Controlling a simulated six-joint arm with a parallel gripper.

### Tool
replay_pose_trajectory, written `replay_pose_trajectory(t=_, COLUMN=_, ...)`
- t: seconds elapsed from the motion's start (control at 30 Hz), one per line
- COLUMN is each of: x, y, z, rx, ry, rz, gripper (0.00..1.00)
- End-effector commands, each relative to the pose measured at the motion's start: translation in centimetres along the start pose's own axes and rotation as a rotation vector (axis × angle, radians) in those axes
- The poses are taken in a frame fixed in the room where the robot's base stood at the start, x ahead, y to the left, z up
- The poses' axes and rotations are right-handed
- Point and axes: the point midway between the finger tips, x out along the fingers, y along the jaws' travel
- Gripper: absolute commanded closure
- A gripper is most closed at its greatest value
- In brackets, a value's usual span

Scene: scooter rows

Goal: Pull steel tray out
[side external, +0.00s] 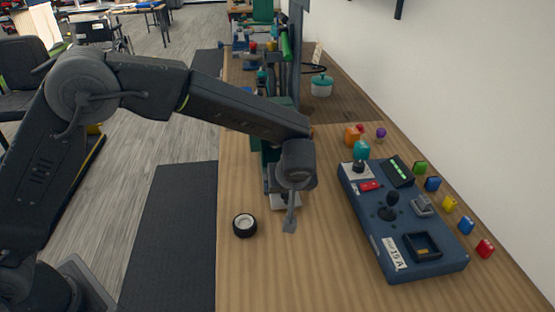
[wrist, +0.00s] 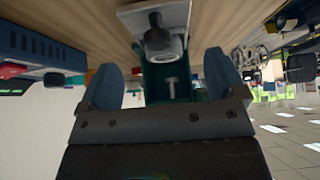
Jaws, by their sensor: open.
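A pale metal plate, which looks like the steel tray (side external: 280,201), shows at the foot of the dark green machine (side external: 257,150) on the bench. My arm and gripper partly cover it. The plate also shows at the top of the wrist view (wrist: 185,14), with a dark, round, grey-rimmed part over it. My gripper (side external: 289,227) is above the bench close to the plate. In the wrist view my gripper (wrist: 162,72) is open, with two blue-grey fingers wide apart. A small T-shaped metal part (wrist: 170,82) shows between them against green. I see no contact with the plate.
A small black wheel (side external: 245,225) lies on the bench left of my gripper. A dark blue control box (side external: 400,220) stands to the right, with several coloured blocks beside it. A teal pot (side external: 321,86) is farther back. The bench front is bare.

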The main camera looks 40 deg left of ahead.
Motion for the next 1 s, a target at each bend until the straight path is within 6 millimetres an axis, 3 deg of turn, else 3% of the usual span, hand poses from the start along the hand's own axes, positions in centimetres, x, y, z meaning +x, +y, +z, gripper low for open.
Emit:
replay_pose_trajectory(t=0.43, x=-2.7, y=0.0, z=-1.9, rx=-0.001, ry=0.000, rz=0.000, gripper=0.11)
replay_pose_trajectory(t=0.83, x=-3.1, y=-0.1, z=-2.1, rx=0.001, ry=-0.001, rz=0.000, gripper=0.11)
replay_pose_trajectory(t=1.0, x=-4.8, y=-2.1, z=-3.6, rx=0.034, ry=-0.027, rz=0.008, gripper=0.11)
